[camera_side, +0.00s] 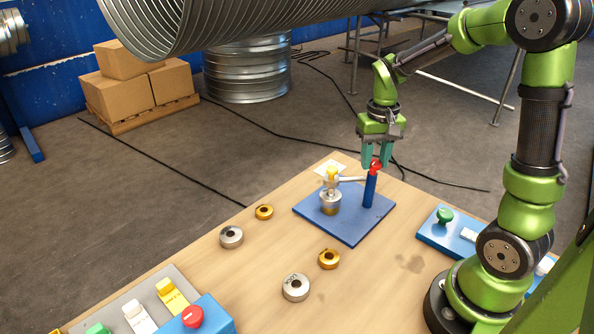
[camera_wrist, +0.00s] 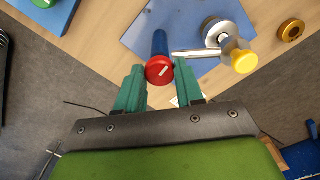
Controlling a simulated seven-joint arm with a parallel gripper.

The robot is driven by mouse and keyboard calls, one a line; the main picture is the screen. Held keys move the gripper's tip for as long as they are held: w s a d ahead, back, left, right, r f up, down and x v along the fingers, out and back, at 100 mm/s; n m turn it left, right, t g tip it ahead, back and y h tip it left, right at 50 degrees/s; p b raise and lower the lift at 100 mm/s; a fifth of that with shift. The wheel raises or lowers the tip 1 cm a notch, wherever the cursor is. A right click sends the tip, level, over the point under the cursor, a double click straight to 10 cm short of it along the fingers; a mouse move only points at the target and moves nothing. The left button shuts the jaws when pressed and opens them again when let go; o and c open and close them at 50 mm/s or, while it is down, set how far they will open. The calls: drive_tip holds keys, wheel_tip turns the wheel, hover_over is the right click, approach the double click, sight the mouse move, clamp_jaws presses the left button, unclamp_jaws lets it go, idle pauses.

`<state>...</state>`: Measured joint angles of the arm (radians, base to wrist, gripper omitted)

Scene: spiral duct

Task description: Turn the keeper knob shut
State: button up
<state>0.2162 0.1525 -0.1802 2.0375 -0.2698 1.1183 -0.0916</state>
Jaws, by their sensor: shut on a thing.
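The red keeper knob (camera_side: 376,167) tops an upright blue post (camera_side: 369,190) on a blue base plate (camera_side: 350,226). In the wrist view the knob (camera_wrist: 159,70) shows a white line running obliquely across its face. My gripper (camera_side: 376,162) points down with its teal fingers on either side of the knob, shut on it. The side view partly hides the knob behind the fingers.
Loose silver rings (camera_side: 295,288) and gold rings (camera_side: 329,259) lie on the wooden table (camera_side: 240,275). A blue panel with a green knob (camera_side: 444,215) is at right. A red button (camera_side: 193,316) and coloured switches are at front left. A large spiral duct (camera_side: 240,22) hangs above.

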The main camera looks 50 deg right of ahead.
sight(375, 162)
drive_tip(key=shift+m, duration=0.7)
drive_tip(key=o, duration=1)
drive_tip(key=shift+o, duration=0.2)
wheel_tip(375, 162, up, 17)
